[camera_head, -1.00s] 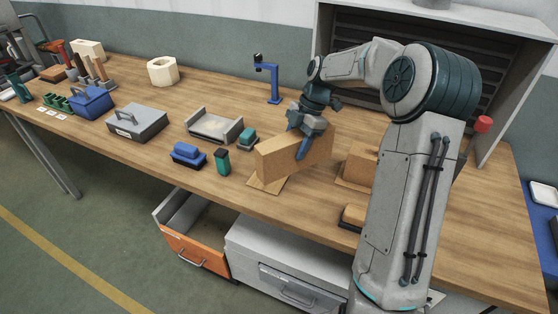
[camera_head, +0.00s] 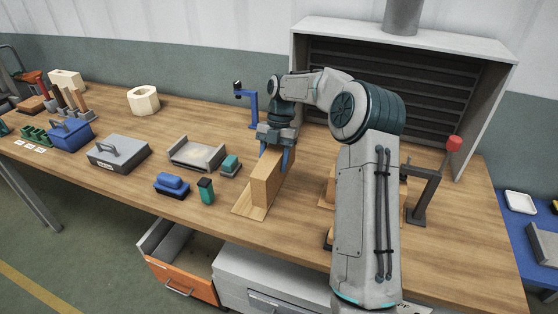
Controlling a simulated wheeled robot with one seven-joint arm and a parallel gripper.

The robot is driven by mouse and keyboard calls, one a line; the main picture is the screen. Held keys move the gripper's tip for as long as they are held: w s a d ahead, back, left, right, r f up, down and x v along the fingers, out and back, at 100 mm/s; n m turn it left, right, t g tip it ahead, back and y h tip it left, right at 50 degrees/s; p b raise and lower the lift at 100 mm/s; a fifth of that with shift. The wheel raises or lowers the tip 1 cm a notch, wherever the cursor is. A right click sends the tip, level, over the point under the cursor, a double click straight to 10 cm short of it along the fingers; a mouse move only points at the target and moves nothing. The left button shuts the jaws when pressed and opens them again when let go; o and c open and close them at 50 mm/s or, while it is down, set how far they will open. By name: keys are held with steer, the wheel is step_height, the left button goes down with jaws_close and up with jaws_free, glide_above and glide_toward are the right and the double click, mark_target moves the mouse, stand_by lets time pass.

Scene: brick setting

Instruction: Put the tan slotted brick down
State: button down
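The tan slotted brick (camera_head: 264,189) is a long block, now seen nearly end-on, with its length running back from the front of the bench. My gripper (camera_head: 275,158) points down with its blue fingers on either side of the brick's upper part, and appears shut on it. A thin wooden board (camera_head: 243,209) lies under the brick on the wooden bench (camera_head: 300,232). The brick's lower front end is at the board, but I cannot tell whether it touches. No slot in the brick is clear from here.
A green-capped bottle (camera_head: 206,190), a blue brush-like block (camera_head: 172,184) and a grey tray (camera_head: 198,153) stand to the left. More tan blocks (camera_head: 329,187) are partly hidden behind my arm. A blue stand (camera_head: 252,108) is behind. An orange drawer (camera_head: 183,282) is open below.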

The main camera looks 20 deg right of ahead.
steer(key=shift+w+a+f+p, duration=0.5)
steer(key=shift+w+f, duration=0.55)
steer(key=shift+f, duration=0.25)
steer(key=shift+w+a+f+p, duration=0.4)
steer(key=shift+w+f+p, duration=0.25)
steer(key=shift+w+f, duration=0.5)
steer(key=shift+w+a+f+p, duration=0.5)
steer(key=shift+w+f, duration=0.4)
steer(key=shift+f, duration=0.5)
steer(key=c, duration=0.6)
jaws_free()
steer(key=shift+d+f, duration=0.1)
steer(key=shift+f, duration=0.05)
